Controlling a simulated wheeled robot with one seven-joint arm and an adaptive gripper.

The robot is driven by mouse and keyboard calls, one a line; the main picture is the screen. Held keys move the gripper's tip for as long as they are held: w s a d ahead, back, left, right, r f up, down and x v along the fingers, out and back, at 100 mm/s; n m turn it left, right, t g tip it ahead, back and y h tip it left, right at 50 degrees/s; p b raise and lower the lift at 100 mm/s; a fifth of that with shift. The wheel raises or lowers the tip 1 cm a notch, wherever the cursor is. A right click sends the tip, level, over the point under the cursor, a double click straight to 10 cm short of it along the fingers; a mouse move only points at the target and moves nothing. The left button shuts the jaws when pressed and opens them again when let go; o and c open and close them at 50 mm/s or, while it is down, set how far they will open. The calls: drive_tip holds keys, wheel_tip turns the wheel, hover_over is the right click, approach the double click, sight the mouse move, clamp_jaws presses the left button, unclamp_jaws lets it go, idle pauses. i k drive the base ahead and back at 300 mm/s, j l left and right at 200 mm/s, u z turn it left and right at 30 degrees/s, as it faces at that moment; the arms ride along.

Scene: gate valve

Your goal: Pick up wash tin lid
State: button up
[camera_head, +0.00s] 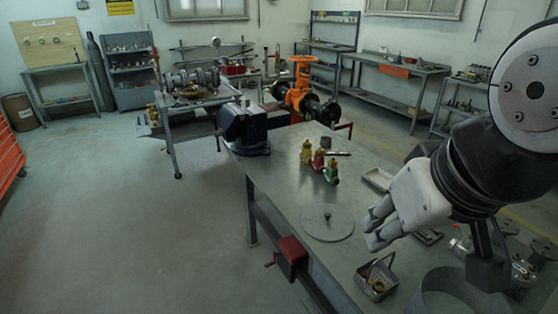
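The wash tin lid is a flat grey round disc (312,226) with a small upright knob at its middle. It lies flat on the metal workbench (278,185), left of my gripper. My gripper (370,231) comes in from the right, with its two pale fingers pointing left and a gap between them. It is open and looks empty. In the picture the fingertips are just right of the lid's edge, and seem above the bench; the exact height is hard to tell. A large open grey cylinder (440,297), possibly the wash tin, stands at the bottom right.
A small handled basket (381,287) holding brass parts sits in front of the lid. Small red (318,161), green (331,174) and yellow valves stand behind it. A blue vise (243,127) is at the far bench end. Trays and fittings crowd the right.

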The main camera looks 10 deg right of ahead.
sight(326, 222)
drive_tip(key=k, duration=0.25)
drive_tip(key=k+u, duration=0.2)
drive_tip(key=u, duration=0.2)
drive_tip(key=k+j+u, duration=0.1)
drive_tip(key=u, duration=0.3)
drive_tip(key=i+l, duration=0.1)
drive_tip(key=i, duration=0.6)
drive_tip(key=i+l+u, duration=0.1)
drive_tip(key=i, duration=1.5)
drive_tip(key=i+l, duration=0.15)
drive_tip(key=i, duration=0.85)
drive_tip(key=i+z, duration=0.2)
drive_tip(key=i, duration=0.25)
drive_tip(key=i+j+z, duration=0.15)
drive_tip(key=i, duration=0.3)
drive_tip(key=i+j+z, duration=0.2)
drive_tip(key=i, duration=0.25)
drive_tip(key=z, duration=3.35)
